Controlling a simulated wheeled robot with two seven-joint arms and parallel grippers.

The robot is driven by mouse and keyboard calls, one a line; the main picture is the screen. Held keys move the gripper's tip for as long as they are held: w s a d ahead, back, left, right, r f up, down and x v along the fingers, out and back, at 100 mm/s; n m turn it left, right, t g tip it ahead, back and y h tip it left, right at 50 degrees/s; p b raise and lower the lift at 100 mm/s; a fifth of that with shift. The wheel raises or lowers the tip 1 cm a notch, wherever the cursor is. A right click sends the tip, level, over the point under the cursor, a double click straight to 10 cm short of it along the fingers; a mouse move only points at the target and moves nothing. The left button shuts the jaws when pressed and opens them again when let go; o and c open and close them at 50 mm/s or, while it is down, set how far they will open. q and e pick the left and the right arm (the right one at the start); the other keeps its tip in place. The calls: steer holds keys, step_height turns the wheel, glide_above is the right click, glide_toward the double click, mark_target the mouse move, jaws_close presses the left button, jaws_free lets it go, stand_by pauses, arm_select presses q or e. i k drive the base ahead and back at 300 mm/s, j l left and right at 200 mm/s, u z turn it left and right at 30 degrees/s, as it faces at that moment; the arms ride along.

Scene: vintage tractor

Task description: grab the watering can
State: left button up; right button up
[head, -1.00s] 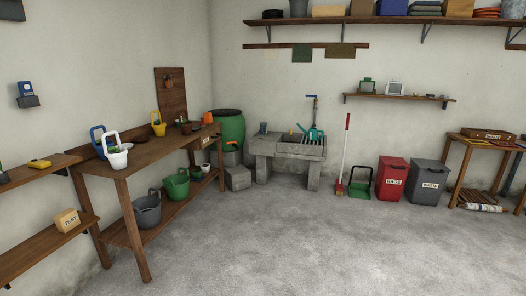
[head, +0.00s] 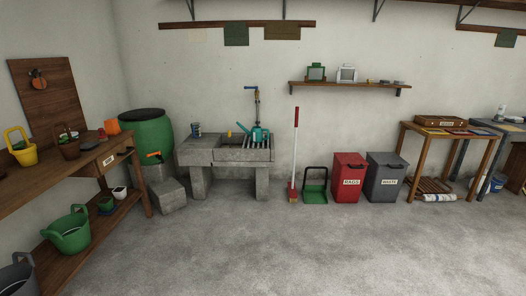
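A teal watering can (head: 259,135) stands on the slatted right part of the concrete sink (head: 243,155), against the back wall. Its spout points up to the left, and a tap pipe rises behind it. It is small in the head view, so its handle is hard to make out. Neither of my grippers shows in the head view.
A wooden bench (head: 110,160) with pots and baskets stands on the left. A green barrel (head: 147,137) and concrete blocks (head: 167,194) sit left of the sink. A broom (head: 294,160), green dustpan (head: 315,190) and red bin (head: 348,178) stand right. The middle floor is clear.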

mark_target(255, 134)
steer(key=i, duration=2.8)
